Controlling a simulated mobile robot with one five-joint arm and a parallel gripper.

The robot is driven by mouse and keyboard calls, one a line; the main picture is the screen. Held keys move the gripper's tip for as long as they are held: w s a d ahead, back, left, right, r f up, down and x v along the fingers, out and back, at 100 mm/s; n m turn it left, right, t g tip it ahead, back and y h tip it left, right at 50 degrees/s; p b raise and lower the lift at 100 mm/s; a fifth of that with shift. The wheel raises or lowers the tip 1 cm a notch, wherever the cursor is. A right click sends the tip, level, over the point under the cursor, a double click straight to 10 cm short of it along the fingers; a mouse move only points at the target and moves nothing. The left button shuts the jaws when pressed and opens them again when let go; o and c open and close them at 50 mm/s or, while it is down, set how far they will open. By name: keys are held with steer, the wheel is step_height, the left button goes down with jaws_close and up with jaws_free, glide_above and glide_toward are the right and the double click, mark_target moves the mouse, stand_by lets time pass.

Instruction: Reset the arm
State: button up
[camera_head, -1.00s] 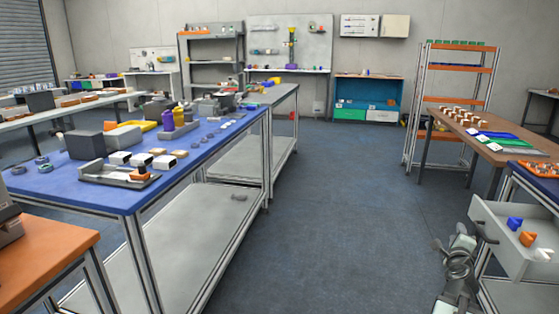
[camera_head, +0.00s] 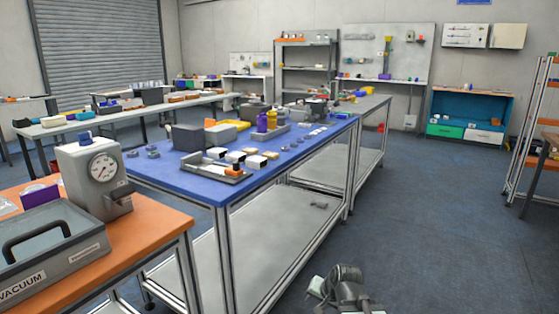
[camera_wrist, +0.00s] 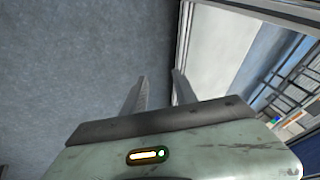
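My arm (camera_head: 345,287) shows at the bottom of the head view, low over the floor and to the right of the blue table (camera_head: 190,190). It looks folded up close to my body. In the wrist view the two fingers of my gripper (camera_wrist: 158,76) stand apart with only floor between them. The gripper is open, empty and touching nothing that I can see. Its fingertips cannot be made out clearly in the head view.
An orange table (camera_head: 165,243) with a gauge device (camera_head: 95,178) and a grey vacuum box (camera_head: 45,262) stands at near left. The blue table holds boxes and small parts. Clear floor (camera_head: 440,220) lies to the right. A shelf rack (camera_head: 535,130) stands at far right.

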steer(key=s+d+f+n+g+h, duration=0.25)
steer(key=s+d+n+g, duration=0.2)
steer(key=s, duration=0.65)
step_height(320, 180, up, 31)
steer(key=p, duration=3.2)
steer(key=shift+g, duration=0.45)
steer(key=shift+d, duration=0.1)
